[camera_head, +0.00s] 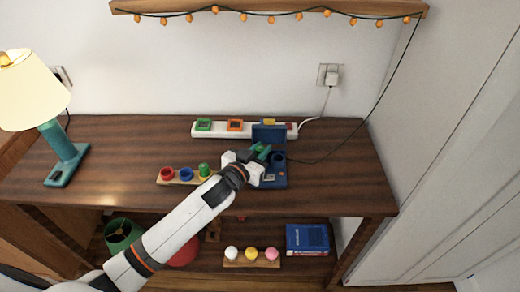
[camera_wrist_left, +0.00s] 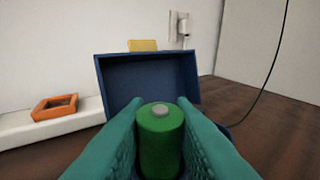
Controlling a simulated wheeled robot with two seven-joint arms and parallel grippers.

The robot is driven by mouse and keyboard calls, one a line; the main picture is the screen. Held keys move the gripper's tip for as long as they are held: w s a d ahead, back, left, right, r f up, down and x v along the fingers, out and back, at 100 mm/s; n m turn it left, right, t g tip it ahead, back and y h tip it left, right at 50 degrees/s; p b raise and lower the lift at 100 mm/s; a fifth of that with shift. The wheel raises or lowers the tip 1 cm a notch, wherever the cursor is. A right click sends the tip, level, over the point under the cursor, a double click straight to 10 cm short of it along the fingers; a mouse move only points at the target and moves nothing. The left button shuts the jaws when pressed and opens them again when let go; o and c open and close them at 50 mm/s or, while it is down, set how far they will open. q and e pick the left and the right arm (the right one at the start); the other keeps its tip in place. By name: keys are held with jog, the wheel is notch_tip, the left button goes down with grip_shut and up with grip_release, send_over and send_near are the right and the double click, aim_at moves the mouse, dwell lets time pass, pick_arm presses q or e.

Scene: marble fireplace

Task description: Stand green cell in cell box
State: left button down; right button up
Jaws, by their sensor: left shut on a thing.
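My left gripper (camera_head: 266,154) is shut on the green cell (camera_wrist_left: 160,138), an upright green cylinder with a grey top cap. It shows between both teal fingers in the left wrist view. The blue cell box (camera_head: 279,182) stands on the table with its lid (camera_wrist_left: 150,82) raised behind the cell. My gripper is over the box in the head view, and my wrist covers part of it. A dark round opening (camera_head: 278,159) shows at its right side. I cannot tell whether the cell's lower end touches the box. My right gripper is not in view.
A wooden rack (camera_head: 172,180) with red, blue and green round pieces lies left of the box. A white power strip (camera_head: 217,133) with coloured squares runs behind. A teal lamp (camera_head: 62,158) stands far left. A dark cable (camera_head: 335,152) hangs at the right. The right tabletop is mostly clear.

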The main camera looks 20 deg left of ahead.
pick_arm(q)
jog(key=shift+f+b, duration=0.55)
jog(key=shift+f, duration=0.3)
jog(key=c, duration=1.2)
grip_release()
jog(key=shift+s, duration=0.1)
jog(key=shift+o, duration=0.2)
jog(key=shift+f, duration=0.1)
jog(key=v, duration=1)
jog(key=shift+s+a, duration=0.1)
jog(key=shift+s, duration=0.25)
jog(key=shift+s+a+r, duration=0.15)
jog(key=shift+s+r, duration=0.25)
jog(key=shift+s, duration=0.2)
